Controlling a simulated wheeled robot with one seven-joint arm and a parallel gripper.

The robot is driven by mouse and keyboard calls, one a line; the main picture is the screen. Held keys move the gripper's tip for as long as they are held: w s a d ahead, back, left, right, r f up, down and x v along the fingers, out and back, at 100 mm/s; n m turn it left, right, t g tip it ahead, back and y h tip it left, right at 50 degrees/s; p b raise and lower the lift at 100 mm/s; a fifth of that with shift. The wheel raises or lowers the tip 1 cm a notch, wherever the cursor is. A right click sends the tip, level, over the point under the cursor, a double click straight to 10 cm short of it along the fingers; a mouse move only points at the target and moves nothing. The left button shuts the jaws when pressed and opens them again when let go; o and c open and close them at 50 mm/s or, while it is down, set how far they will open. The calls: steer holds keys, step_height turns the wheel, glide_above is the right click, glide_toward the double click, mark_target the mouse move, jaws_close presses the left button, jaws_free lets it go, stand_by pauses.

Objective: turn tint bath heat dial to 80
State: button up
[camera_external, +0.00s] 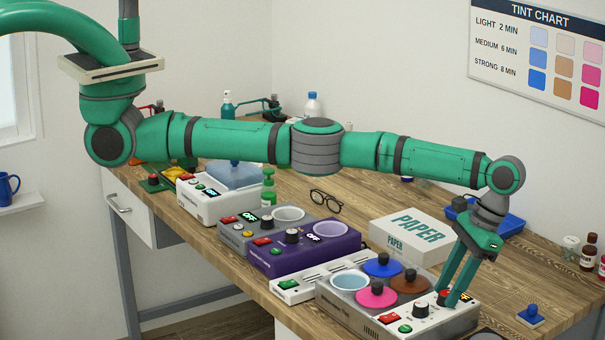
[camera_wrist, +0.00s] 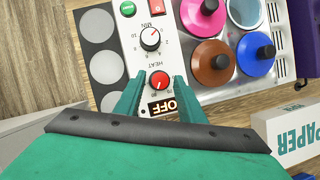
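The tint bath (camera_external: 345,310) is a grey unit with pots and a control panel at the lower right of the outside view. In the wrist view its red heat dial (camera_wrist: 160,80) sits by the HEAT label, its pointer too small to read. A dark display (camera_wrist: 162,109) beside it reads OFF. My gripper (camera_wrist: 160,85) reaches down over the panel, one finger on each side of the dial. The fingers are apart, with what looks like a narrow gap at each side. In the outside view my gripper (camera_external: 449,301) largely hides the dial.
A black-and-white MIN dial (camera_wrist: 150,38), a red switch (camera_wrist: 156,6) and a green button (camera_wrist: 128,8) share the panel. Lidded pink (camera_external: 376,294), blue (camera_external: 383,266) and brown (camera_external: 410,281) pots stand close by. A PAPER box (camera_external: 395,243) is behind the bath.

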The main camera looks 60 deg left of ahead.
mark_target(443, 292)
stand_by(0.3)
step_height(443, 292, up, 3)
steer(key=shift+s+a+r, duration=0.25)
steer(key=shift+a+r, duration=0.05)
steer(key=shift+r, duration=0.15)
steer(key=shift+s+a+r, duration=0.25)
steer(key=shift+a+r, duration=0.05)
steer(key=shift+r, duration=0.15)
steer(key=s+a+r, duration=0.8)
steer(key=a, duration=0.1)
steer(key=shift+s+a+r, duration=0.1)
steer(key=shift+s+a, duration=0.05)
steer(key=shift+s, duration=0.1)
stand_by(0.3)
